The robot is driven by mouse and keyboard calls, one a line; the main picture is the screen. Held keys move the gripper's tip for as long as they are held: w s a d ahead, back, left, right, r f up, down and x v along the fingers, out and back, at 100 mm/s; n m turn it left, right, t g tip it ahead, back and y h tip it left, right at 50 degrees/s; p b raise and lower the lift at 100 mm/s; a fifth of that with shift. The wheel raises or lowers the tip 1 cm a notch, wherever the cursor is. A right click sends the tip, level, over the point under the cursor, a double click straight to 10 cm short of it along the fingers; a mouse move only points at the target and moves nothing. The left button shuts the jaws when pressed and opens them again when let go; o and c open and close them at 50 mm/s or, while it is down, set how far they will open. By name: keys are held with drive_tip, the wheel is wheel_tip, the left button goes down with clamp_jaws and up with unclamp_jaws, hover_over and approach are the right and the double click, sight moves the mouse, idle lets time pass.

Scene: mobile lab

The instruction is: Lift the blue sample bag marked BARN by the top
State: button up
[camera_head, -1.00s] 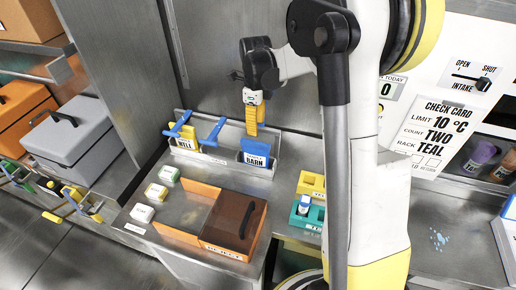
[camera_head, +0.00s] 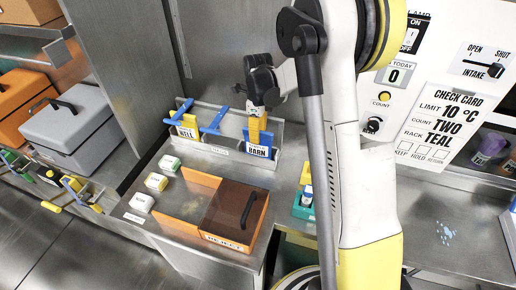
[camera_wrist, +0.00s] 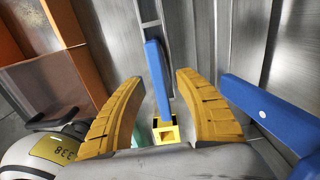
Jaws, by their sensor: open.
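The blue sample bag marked BARN (camera_head: 258,152) stands upright in a metal rack in the head view, its white label facing out. Its thin blue upper edge (camera_wrist: 157,72) shows in the wrist view. My gripper (camera_head: 259,130) is directly over the bag, pointing down. In the wrist view my gripper (camera_wrist: 160,82) is open, with one yellow ribbed finger on each side of the blue edge. Gaps show on both sides of the edge. How far down the fingertips reach is hard to tell.
The bag marked WELL (camera_head: 187,133) stands left of BARN, with a blue bar (camera_head: 214,124) between them. A brown reject bin (camera_head: 236,213) with a black handle sits in front. Several small pale boxes (camera_head: 156,181) lie left of it. A steel wall stands close behind.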

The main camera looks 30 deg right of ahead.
drive_tip(key=shift+f+b, duration=0.25)
drive_tip(key=shift+b, duration=0.05)
idle(0.5)
clamp_jaws()
